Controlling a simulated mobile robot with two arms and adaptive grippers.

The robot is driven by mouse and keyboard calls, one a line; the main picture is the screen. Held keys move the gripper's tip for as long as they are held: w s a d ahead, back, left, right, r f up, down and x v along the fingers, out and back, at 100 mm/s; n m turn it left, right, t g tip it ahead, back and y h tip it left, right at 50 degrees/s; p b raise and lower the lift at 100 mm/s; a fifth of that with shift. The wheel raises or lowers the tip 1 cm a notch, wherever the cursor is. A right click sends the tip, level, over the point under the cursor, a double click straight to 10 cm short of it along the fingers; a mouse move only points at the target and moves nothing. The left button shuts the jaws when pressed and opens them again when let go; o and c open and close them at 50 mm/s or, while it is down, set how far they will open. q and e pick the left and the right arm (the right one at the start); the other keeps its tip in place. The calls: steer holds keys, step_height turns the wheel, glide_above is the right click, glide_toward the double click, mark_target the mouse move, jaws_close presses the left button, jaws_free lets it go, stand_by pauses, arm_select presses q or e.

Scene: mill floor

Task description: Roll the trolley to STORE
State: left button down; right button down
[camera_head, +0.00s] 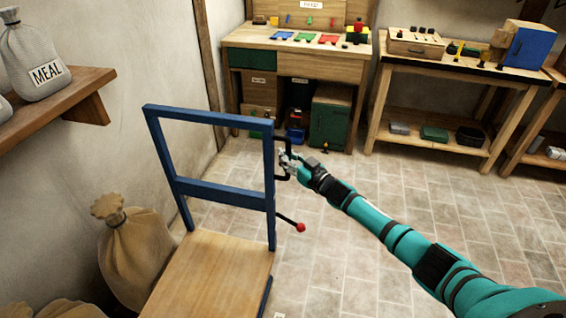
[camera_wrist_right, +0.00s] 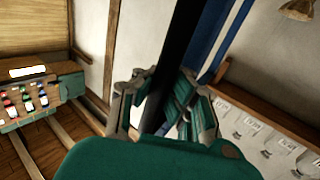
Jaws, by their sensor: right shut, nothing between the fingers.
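The trolley (camera_head: 210,190) has a blue upright frame and a flat wooden deck (camera_head: 212,275); it stands at lower left in the head view. A black loop handle (camera_head: 278,137) sits on the frame's right post. A black lever ending in a red knob (camera_head: 300,227) sticks out below it. My right gripper (camera_head: 287,163) is at the loop handle, shut with nothing held. In the right wrist view the dark bar (camera_wrist_right: 180,60) runs right past the fingers (camera_wrist_right: 160,110); I cannot tell whether they touch it. My left gripper is out of view. No STORE marking is readable.
A sack (camera_head: 135,255) stands against the wall left of the trolley. A shelf (camera_head: 60,105) with a MEAL sack (camera_head: 35,60) is above. A workbench (camera_head: 290,62) and a table (camera_head: 450,77) line the back wall. The tiled floor (camera_head: 400,200) between is mostly clear.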

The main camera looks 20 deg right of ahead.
steer(key=shift+w+d+f, duration=0.15)
steer(key=shift+d, duration=0.25)
steer(key=shift+w+d+f, duration=0.1)
steer(key=shift+d+f, duration=0.05)
steer(key=shift+d, duration=0.25)
steer(key=c, duration=1.2)
jaws_free()
steer(key=shift+s+d, duration=0.1)
steer(key=shift+d, duration=0.15)
steer(key=shift+c, duration=0.2)
steer(key=shift+r, duration=0.1)
steer(key=shift+a+r, duration=0.1)
steer(key=shift+a, duration=0.15)
steer(key=v, duration=1.2)
